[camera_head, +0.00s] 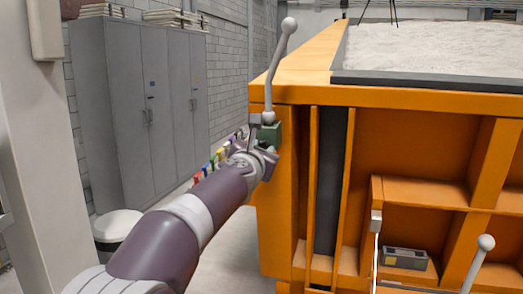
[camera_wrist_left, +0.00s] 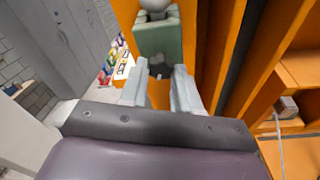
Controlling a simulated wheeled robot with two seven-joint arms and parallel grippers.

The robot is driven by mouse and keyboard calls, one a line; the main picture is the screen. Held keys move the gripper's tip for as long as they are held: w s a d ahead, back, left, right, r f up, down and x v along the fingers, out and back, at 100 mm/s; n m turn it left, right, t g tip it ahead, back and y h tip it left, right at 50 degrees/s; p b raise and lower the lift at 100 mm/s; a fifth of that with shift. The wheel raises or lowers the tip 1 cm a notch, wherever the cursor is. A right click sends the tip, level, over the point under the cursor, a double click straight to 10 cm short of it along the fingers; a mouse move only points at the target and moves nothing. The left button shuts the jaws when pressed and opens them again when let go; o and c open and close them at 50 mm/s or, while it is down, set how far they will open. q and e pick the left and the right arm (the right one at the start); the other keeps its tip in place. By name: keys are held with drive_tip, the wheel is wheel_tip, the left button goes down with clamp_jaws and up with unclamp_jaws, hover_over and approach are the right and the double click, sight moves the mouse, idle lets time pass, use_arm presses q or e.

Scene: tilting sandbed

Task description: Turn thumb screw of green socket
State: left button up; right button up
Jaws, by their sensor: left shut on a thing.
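The green socket (camera_head: 271,133) is fixed near the top left corner of the orange sandbed frame (camera_head: 420,98). A grey lever (camera_head: 275,65) with a ball end stands up from it, tilted slightly right. My left gripper (camera_head: 264,154) is at the socket's near side and partly covers it. In the left wrist view the green socket (camera_wrist_left: 158,40) is straight ahead. The dark thumb screw (camera_wrist_left: 158,68) shows on its face, between my finger tips, and my left gripper (camera_wrist_left: 160,85) is shut on it. My right gripper is in neither view.
Grey cabinets (camera_head: 140,105) stand at the back left, with a round white-topped bin (camera_head: 118,226) in front. Orange compartments at right hold a grey box (camera_head: 405,258). Another ball-ended lever (camera_head: 479,262) rises at lower right. Pale sand (camera_head: 430,50) fills the bed.

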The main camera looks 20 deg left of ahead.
use_arm(q)
drive_tip(key=shift+w+f, duration=0.1)
drive_tip(key=shift+f, duration=0.3)
drive_tip(key=o, duration=0.8)
drive_tip(key=shift+o, duration=1)
drive_tip(key=shift+r, duration=0.2)
drive_tip(key=s+b, duration=0.1)
drive_tip(key=s, duration=1.1)
drive_tip(key=shift+s+d+r, duration=0.2)
drive_tip(key=shift+s, duration=0.2)
